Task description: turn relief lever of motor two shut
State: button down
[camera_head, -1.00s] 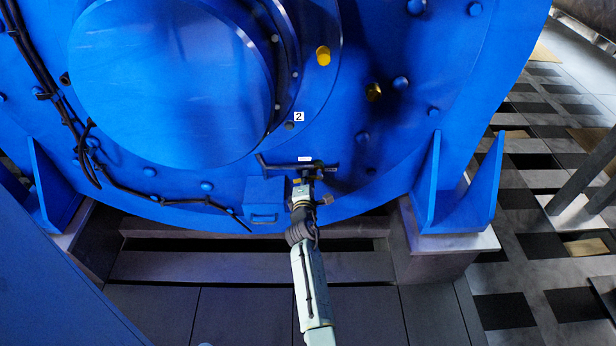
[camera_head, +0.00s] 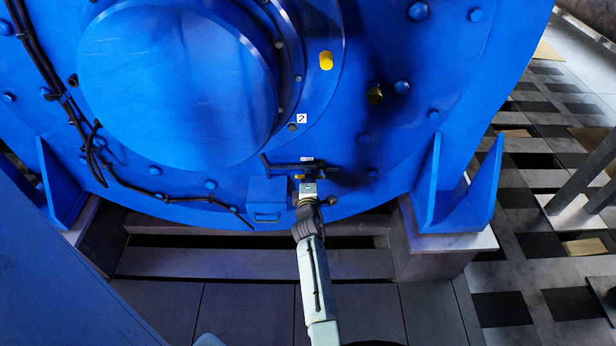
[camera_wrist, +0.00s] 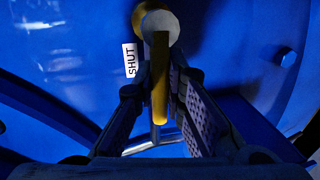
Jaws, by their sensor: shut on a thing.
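The blue motor two (camera_head: 175,95) fills the head view, with a "2" plate (camera_head: 302,118) on its face. My gripper (camera_head: 307,173) is at the lower face of the motor, below that plate. In the wrist view my gripper (camera_wrist: 162,85) has a finger on each side of the relief lever (camera_wrist: 159,85), a yellow bar with a round grey end, and is shut on it. A white label reading SHUT (camera_wrist: 130,60) is just left of the lever. In the head view my gripper mostly hides the lever.
A blue box (camera_head: 267,197) with a handle is just left of my gripper. Black cables (camera_head: 95,160) run down the motor's left. A blue support bracket (camera_head: 455,190) stands at right.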

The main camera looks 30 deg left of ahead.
jog(key=c, duration=1.6)
grip_release()
jog(key=shift+c, duration=0.2)
jog(key=v, duration=1.2)
